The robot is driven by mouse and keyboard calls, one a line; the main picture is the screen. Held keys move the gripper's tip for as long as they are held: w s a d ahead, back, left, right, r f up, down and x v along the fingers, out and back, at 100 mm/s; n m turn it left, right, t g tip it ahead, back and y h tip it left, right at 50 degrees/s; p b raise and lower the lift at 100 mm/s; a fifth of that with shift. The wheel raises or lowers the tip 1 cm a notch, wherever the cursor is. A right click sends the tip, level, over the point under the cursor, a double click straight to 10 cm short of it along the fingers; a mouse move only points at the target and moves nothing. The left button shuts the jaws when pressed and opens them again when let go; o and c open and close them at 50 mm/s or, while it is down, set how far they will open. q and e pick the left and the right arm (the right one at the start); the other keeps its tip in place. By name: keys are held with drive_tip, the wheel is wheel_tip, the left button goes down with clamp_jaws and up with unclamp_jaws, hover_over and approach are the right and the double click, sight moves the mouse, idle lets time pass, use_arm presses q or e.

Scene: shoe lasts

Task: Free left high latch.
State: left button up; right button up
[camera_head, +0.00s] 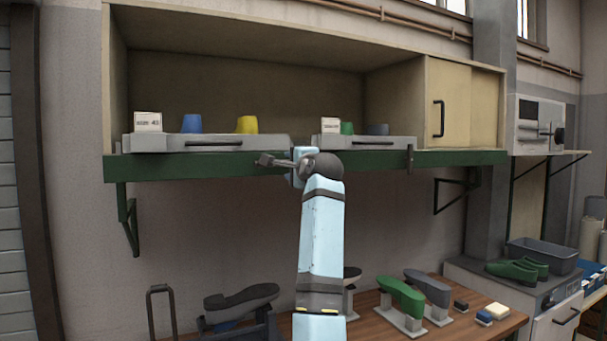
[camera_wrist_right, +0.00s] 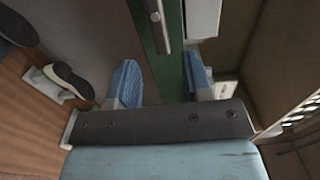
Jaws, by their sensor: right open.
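The left high latch (camera_head: 271,161) is a dark grey bar on the front of the green shelf beam (camera_head: 200,166). It lies nearly level along the beam, below the left grey tray (camera_head: 205,144). My right gripper (camera_head: 297,165) is at the latch's right end. In the right wrist view, its two blue fingers (camera_wrist_right: 160,75) are apart, and the latch (camera_wrist_right: 154,22) runs down towards the gap between them. I cannot tell whether either finger touches it. The latch's right end is partly hidden by the gripper in the head view. My left gripper is not in view.
A second latch (camera_head: 410,158) stands upright across the right grey tray's (camera_head: 365,142) front. Blue and yellow cups and a size box sit on the left tray. Shoe lasts (camera_head: 402,296) stand on the workbench below. The wall left of my arm is clear.

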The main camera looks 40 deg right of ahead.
drive_tip(key=b+v, duration=0.1)
drive_tip(key=v, duration=0.6)
drive_tip(key=shift+s, duration=0.3)
